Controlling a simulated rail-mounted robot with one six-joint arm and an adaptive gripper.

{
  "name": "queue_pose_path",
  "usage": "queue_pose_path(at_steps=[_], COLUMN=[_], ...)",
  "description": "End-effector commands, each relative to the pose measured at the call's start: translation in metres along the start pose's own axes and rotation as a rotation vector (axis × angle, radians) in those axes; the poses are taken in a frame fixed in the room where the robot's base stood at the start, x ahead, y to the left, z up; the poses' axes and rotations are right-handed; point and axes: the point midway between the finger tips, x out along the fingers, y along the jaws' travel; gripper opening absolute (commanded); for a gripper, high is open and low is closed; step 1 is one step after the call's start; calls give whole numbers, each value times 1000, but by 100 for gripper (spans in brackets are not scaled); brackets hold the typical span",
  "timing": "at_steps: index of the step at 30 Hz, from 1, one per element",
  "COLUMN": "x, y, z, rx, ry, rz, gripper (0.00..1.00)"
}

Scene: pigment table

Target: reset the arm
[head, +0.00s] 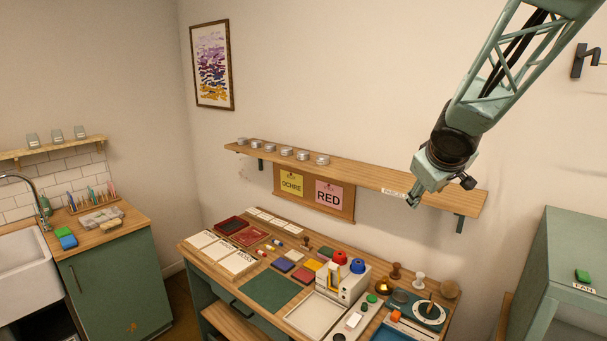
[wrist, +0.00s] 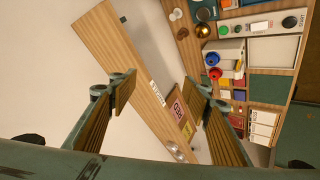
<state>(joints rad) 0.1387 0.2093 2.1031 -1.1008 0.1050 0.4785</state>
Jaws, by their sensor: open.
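My gripper (head: 413,202) hangs from my green lattice arm at the upper right of the head view, in front of the right part of the wall shelf. In the wrist view its two fingers (wrist: 163,95) stand wide apart with nothing between them. The wooden pigment table (head: 188,247) lies below and to the left of the gripper in the head view. The gripper is clear of the table and touches nothing that I can see.
The wall shelf (head: 375,177) carries several round tins. The table is crowded with colored pads, trays, a white machine (head: 341,283) and stamps. A green cabinet (head: 572,240) stands at the right. A sink (head: 25,262) and green counter are at the left. Open air surrounds the arm.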

Motion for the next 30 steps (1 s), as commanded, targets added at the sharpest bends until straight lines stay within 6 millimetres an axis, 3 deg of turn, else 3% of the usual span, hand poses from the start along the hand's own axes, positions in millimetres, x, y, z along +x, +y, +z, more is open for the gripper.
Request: queue_pose_path(at_steps=[17,30], x=[-101,-171], y=[-13,-50], z=[66,130], rx=[138,241], ry=[-94,-172], rz=[64,52], gripper=[44,44])
